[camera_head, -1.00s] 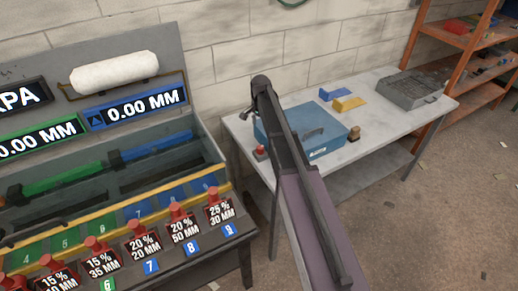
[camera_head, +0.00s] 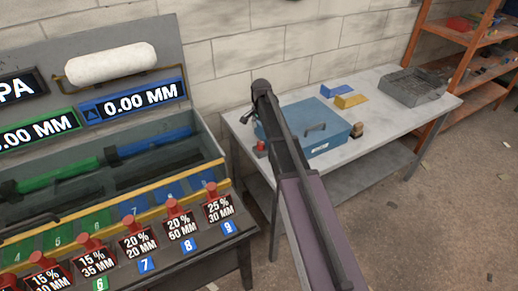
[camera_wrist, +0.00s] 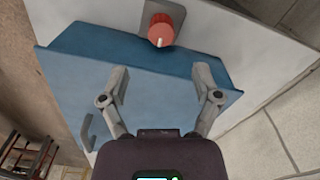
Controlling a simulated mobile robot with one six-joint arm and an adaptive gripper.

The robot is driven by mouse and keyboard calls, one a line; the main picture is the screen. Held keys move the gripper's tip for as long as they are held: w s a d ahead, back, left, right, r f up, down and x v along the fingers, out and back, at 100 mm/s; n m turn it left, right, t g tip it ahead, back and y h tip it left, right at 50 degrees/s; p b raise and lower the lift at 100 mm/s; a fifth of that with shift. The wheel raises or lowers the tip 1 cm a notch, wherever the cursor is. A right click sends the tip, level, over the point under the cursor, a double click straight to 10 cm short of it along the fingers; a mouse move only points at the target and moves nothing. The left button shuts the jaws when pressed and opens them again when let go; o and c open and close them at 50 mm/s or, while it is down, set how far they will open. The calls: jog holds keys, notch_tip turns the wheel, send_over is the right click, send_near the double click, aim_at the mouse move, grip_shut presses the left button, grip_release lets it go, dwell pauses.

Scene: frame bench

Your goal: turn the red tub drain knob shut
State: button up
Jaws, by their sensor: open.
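The red tub drain knob (camera_wrist: 160,30) shows at the top of the wrist view, on a grey square plate (camera_wrist: 176,10) on the pale table top. A white mark on it points down in the picture. It also shows in the head view (camera_head: 261,147), just left of my arm. A blue tub (camera_wrist: 130,55) with a handle lies right beside the plate. My gripper (camera_wrist: 162,73) is open and empty, its two fingers spread over the blue tub, apart from the knob. In the head view my arm mostly hides it.
The table (camera_head: 385,135) also holds a blue block (camera_head: 333,90), a yellow block (camera_head: 351,101), a brown item (camera_head: 357,131) and a grey crate (camera_head: 412,87). At left stands a bench (camera_head: 190,245) with several other red knobs and labels. An orange shelf (camera_head: 470,50) stands at right.

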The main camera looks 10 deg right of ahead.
aim_at(261, 143)
jog(key=shift+f+b, duration=4.2)
jog(key=shift+f, duration=0.25)
jog(key=shift+c, duration=0.2)
